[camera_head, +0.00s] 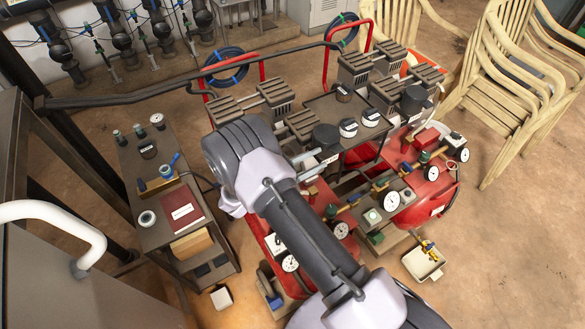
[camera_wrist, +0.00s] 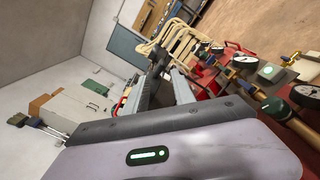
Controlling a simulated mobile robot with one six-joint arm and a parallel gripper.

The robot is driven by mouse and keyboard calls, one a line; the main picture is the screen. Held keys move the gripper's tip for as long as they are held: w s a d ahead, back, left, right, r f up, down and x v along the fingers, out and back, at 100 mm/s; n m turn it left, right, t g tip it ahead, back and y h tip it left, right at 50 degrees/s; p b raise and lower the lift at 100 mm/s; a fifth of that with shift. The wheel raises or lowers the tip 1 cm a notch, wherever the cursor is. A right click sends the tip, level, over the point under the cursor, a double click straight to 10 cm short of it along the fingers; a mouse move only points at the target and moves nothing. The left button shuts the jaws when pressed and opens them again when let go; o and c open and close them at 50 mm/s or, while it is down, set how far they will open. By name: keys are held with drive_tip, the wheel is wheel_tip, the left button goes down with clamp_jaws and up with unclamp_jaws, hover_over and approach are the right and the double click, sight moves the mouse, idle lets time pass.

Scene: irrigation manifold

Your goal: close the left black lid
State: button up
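Two dark round lids show in the head view on the red machine. The left black lid (camera_head: 326,136) is near the middle, just right of my wrist, and looks roughly level; I cannot tell how far it is shut. The right black lid (camera_head: 413,98) is farther back to the right. My gripper (camera_head: 316,157) is mostly hidden by my arm, with its pale finger parts showing close to the left lid; I cannot tell if they touch. In the wrist view my gripper's two fingers (camera_wrist: 160,82) stand apart with nothing clearly held between them.
Gauges and valves (camera_head: 390,200) crowd the red machine's front. A dark tray (camera_head: 335,107) with small round items lies behind the left lid. A side cart (camera_head: 150,190) stands left. Stacked plastic chairs (camera_head: 510,80) stand right. The floor (camera_head: 510,250) at lower right is clear.

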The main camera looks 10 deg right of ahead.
drive_tip(key=p+v, duration=0.1)
drive_tip(key=v, duration=0.8)
drive_tip(key=shift+s+r+p, duration=0.15)
drive_tip(key=shift+s+p, duration=0.2)
drive_tip(key=shift+s, duration=0.05)
drive_tip(key=shift+g, duration=0.3)
drive_tip(key=s+d+r+m+g+y, duration=0.3)
drive_tip(key=d+r+m+g, duration=0.1)
drive_tip(key=r, duration=0.4)
drive_tip(key=s+d+r+m+g+y, duration=0.3)
drive_tip(key=s+d+r+m+g, duration=0.1)
drive_tip(key=r, duration=0.4)
drive_tip(key=s+a+r+m+t+y, duration=0.4)
drive_tip(key=s+r+m+t+y, duration=0.3)
drive_tip(key=s+r+m+y, duration=0.3)
drive_tip(key=shift+s+r+y, duration=1.2)
drive_tip(key=shift+s+y, duration=0.1)
drive_tip(key=shift+s, duration=1.05)
drive_tip(key=shift+o, duration=0.2)
